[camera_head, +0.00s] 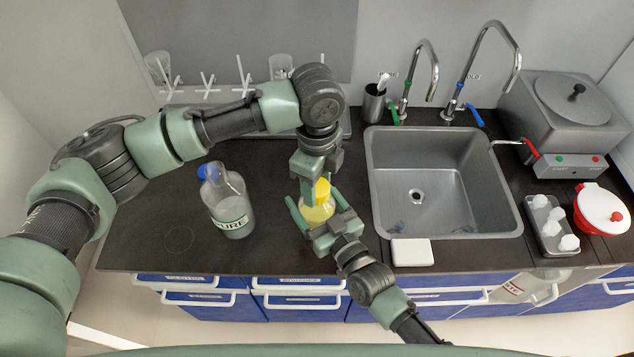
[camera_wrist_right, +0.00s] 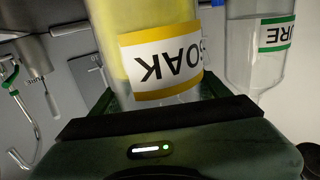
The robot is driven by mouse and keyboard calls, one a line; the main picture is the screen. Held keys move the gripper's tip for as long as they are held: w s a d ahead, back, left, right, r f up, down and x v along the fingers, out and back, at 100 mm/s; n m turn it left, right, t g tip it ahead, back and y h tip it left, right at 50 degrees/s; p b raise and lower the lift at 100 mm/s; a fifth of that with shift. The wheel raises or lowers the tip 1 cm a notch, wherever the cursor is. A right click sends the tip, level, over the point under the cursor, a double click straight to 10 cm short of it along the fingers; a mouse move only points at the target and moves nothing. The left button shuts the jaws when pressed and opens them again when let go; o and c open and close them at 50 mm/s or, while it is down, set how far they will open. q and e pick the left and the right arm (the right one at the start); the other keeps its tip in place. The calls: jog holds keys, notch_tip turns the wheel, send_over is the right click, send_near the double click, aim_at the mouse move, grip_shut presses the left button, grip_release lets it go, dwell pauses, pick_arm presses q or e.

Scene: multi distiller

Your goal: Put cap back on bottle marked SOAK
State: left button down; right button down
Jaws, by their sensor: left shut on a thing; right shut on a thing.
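The bottle marked SOAK (camera_head: 317,213) is yellowish and stands on the dark counter left of the sink. Its label with a yellow border shows upside down in the right wrist view (camera_wrist_right: 162,65). My right gripper (camera_head: 314,220) comes in from the front and is shut on the bottle's body. The yellow cap (camera_head: 322,188) is at the top of the bottle, directly over the neck. My left gripper (camera_head: 315,183) reaches down from above and is shut on the cap. The join between cap and neck is too small and covered to tell whether they touch.
A clear PURE bottle (camera_head: 229,203) with a blue cap stands to the left; it also shows in the right wrist view (camera_wrist_right: 258,55). The sink (camera_head: 440,213) is to the right, with a white block (camera_head: 411,252) at its front edge. A drying rack with glassware is behind.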

pick_arm(q)
jog(key=m, duration=0.5)
jog(key=shift+m, duration=0.4)
jog(key=c, duration=0.7)
grip_release()
jog(key=shift+r, duration=0.1)
jog(key=shift+r, duration=2.2)
jog(key=shift+c, duration=0.3)
